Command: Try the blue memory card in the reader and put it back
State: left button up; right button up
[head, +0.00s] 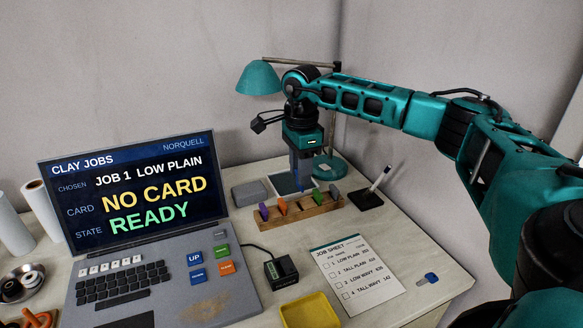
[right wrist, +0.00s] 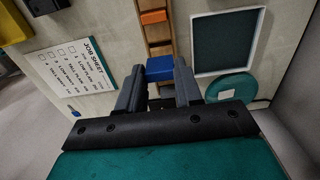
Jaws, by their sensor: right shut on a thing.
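The blue memory card (right wrist: 160,68) is between the fingertips of my right gripper (head: 301,184), which is shut on it. A purple card (head: 264,211) stands at the rack's left end. The black reader (head: 281,270), with a cable, sits in front of the rack, beside the laptop (head: 150,230). The laptop screen reads NO CARD, READY, JOB 1 LOW PLAIN. My left gripper is out of view.
A small blue and grey piece (head: 428,279) lies right of the job sheet (head: 357,274). A yellow tray (head: 310,312) is at the front edge. A teal lamp (head: 259,78) and a pen on a black stand (head: 367,198) are behind and right of the rack.

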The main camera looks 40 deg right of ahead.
jog(key=shift+d+f+b, duration=0.1)
jog(key=shift+f+b, duration=1.75)
jog(key=shift+b, duration=0.15)
jog(key=shift+f, duration=0.5)
jog(key=shift+p, duration=0.4)
jog(key=shift+p, duration=0.35)
jog(key=shift+f, duration=0.1)
jog(key=shift+f, duration=0.1)
jog(key=shift+f+b, duration=0.4)
jog(key=shift+f, duration=0.2)
jog(key=shift+f, duration=0.1)
